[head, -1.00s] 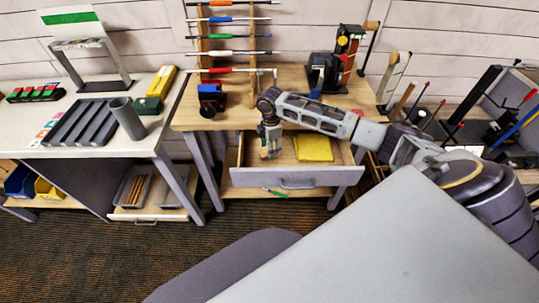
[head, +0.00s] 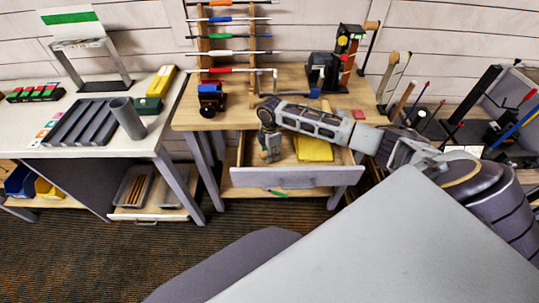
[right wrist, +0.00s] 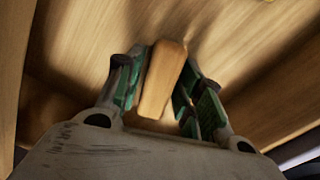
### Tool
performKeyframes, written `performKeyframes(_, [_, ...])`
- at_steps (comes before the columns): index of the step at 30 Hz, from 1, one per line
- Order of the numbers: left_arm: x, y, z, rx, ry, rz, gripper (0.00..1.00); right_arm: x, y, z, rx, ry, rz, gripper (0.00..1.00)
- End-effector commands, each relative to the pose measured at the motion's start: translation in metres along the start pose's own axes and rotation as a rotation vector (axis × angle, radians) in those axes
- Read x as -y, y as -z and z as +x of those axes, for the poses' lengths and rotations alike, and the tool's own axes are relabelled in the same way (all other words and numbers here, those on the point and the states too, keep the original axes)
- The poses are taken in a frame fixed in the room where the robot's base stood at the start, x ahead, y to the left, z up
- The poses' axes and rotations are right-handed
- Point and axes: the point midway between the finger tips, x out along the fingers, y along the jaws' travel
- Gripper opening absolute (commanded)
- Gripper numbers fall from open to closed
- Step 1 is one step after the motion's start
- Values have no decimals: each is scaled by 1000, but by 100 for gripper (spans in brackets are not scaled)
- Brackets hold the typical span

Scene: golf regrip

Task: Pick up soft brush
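The soft brush (right wrist: 163,80) shows in the right wrist view as a tan, wood-coloured block-like handle; its bristles are hidden. In the head view my right gripper (head: 269,147) points down into the left part of the open drawer (head: 290,178), where the brush is too small to make out. My left gripper is not in view.
A yellow cloth-like item (head: 313,149) lies in the drawer, right of my gripper. The wooden table (head: 235,118) above carries a rack of coloured golf shafts (head: 230,52) and a black device (head: 327,72). A green pen-like item (head: 276,192) shows below the drawer.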

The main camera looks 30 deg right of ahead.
Motion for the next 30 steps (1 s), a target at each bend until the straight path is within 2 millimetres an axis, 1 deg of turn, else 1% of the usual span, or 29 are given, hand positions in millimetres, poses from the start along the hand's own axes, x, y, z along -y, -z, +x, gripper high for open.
performKeyframes(1, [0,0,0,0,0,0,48,0,0,0,0,0,0,26])
performKeyframes(6, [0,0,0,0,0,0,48,0,0,0,0,0,0,4])
performKeyframes(8, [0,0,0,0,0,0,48,0,0,0,0,0,0,0])
performKeyframes(15, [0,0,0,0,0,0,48,0,0,-1,0,-1,0,0])
performKeyframes(20, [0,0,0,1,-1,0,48,-1,0,-9,-1,-2,0,0])
performKeyframes(26, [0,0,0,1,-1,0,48,-1,0,-31,0,-2,0,0])
performKeyframes(30, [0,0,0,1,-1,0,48,-1,0,-52,0,-2,1,0])
